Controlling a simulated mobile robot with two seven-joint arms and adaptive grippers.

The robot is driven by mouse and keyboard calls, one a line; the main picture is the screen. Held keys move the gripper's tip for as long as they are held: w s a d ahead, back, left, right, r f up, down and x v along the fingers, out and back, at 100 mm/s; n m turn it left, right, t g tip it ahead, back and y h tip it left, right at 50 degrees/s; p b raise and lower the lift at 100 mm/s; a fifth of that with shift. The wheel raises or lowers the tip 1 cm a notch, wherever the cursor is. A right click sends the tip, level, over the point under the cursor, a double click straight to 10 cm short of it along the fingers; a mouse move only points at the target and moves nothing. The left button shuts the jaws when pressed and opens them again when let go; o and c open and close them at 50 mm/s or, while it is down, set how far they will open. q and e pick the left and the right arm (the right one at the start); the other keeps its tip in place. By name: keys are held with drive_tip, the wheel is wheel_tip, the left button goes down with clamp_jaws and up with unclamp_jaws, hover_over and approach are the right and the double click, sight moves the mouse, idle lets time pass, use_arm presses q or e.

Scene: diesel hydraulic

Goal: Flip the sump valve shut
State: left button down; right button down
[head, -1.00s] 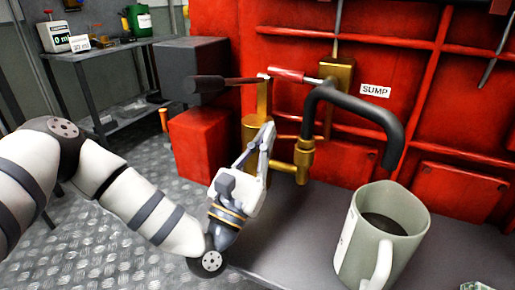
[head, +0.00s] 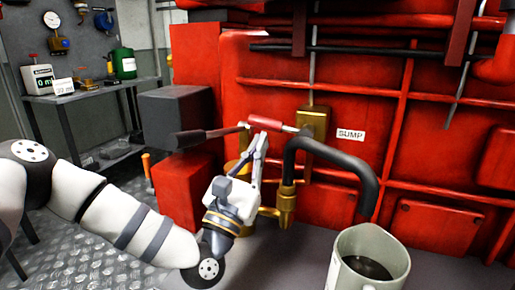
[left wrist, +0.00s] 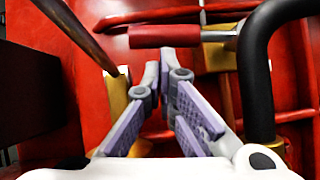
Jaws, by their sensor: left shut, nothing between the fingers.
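The sump valve (head: 313,123) is a brass body on the red panel, left of the SUMP label (head: 351,134). Its lever has a red grip (head: 267,123) and points left, nearly level. The red grip also crosses the top of the left wrist view (left wrist: 165,36). My left gripper (head: 260,138) is shut and empty, pointing up just below the red grip. In the left wrist view its fingertips (left wrist: 166,64) meet a little below the grip; whether they touch it I cannot tell. My right gripper is not in view.
A brass hand pump with a dark handle (head: 195,138) stands behind my left gripper. A black spout pipe (head: 345,158) curves right over a pale jug (head: 385,246) holding dark liquid. A side bench (head: 105,88) with containers stands at the back left.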

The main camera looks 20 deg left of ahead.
use_arm(q)
drive_tip(key=shift+a+r+m+h, duration=0.15)
drive_tip(key=shift+r+m+h, duration=0.2)
drive_tip(key=shift+m, duration=0.25)
drive_tip(key=shift+r+m+h+p, duration=0.15)
drive_tip(key=shift+m+h+p, duration=0.1)
drive_tip(key=shift+m+p, duration=0.25)
drive_tip(key=shift+a+r+m+g+h+p, duration=0.15)
drive_tip(key=shift+r+m+g+h+p, duration=0.15)
drive_tip(key=shift+r+m+h+p, duration=0.55)
drive_tip(key=shift+a+r+m+g+h+p, duration=0.1)
drive_tip(key=shift+r+m+g+h+p, duration=0.25)
drive_tip(key=shift+r+m, duration=0.5)
drive_tip(key=shift+r, duration=0.3)
drive_tip(key=shift+f, duration=0.1)
